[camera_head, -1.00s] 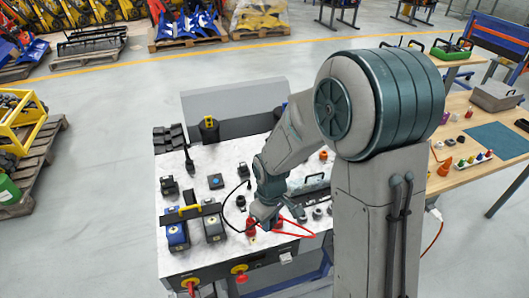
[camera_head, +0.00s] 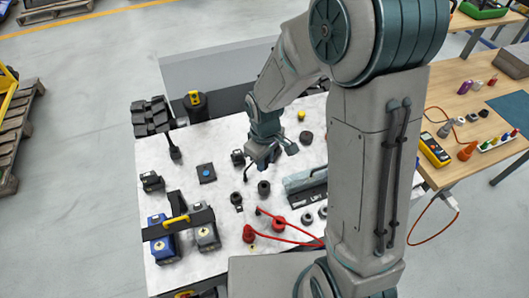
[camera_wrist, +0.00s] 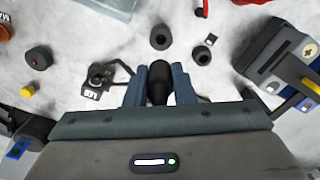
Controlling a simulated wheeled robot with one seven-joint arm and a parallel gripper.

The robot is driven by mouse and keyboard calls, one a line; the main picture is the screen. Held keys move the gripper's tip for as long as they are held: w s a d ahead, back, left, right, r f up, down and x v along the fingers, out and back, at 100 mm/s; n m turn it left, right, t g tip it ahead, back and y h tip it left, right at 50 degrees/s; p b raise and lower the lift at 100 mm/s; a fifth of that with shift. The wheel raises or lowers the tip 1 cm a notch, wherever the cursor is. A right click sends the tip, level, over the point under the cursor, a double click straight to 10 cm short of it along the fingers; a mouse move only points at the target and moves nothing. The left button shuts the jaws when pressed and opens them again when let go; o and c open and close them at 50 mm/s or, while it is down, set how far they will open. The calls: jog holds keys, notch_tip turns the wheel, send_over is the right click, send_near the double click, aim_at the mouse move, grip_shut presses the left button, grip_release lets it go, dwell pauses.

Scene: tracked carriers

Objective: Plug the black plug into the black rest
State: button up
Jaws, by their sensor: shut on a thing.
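My gripper (camera_head: 268,166) hangs above the white worktop, behind a black round socket-like piece (camera_head: 264,188). In the wrist view my gripper (camera_wrist: 158,72) is shut on the black plug (camera_wrist: 157,88), which sits between the two blue-grey fingers. The same round piece (camera_wrist: 160,37), with a dark hole, lies just beyond the plug tip, apart from it. A second black holed piece (camera_wrist: 203,53) lies to its right; it also shows in the head view (camera_head: 236,198). I cannot tell for certain which is the black rest. The plug is mostly hidden in the head view.
A red plug (camera_head: 250,235) with a red cable and a red ring (camera_head: 279,223) lie near the front. Blue and grey boxes with a yellow handle (camera_head: 177,220) stand at left.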

jog(key=shift+s+a, duration=0.1)
jog(key=shift+f, duration=0.15)
jog(key=shift+f+b, duration=0.2)
jog(key=shift+b, duration=0.15)
notch_tip(320, 180, down, 5)
jog(key=b, duration=0.4)
jog(key=shift+f, duration=0.1)
jog(key=shift+f+b, duration=2.3)
jog(key=shift+b, duration=0.05)
dwell(1.2)
jog(key=o, duration=1)
jog(key=shift+o, duration=0.2)
jog(key=shift+r, duration=0.1)
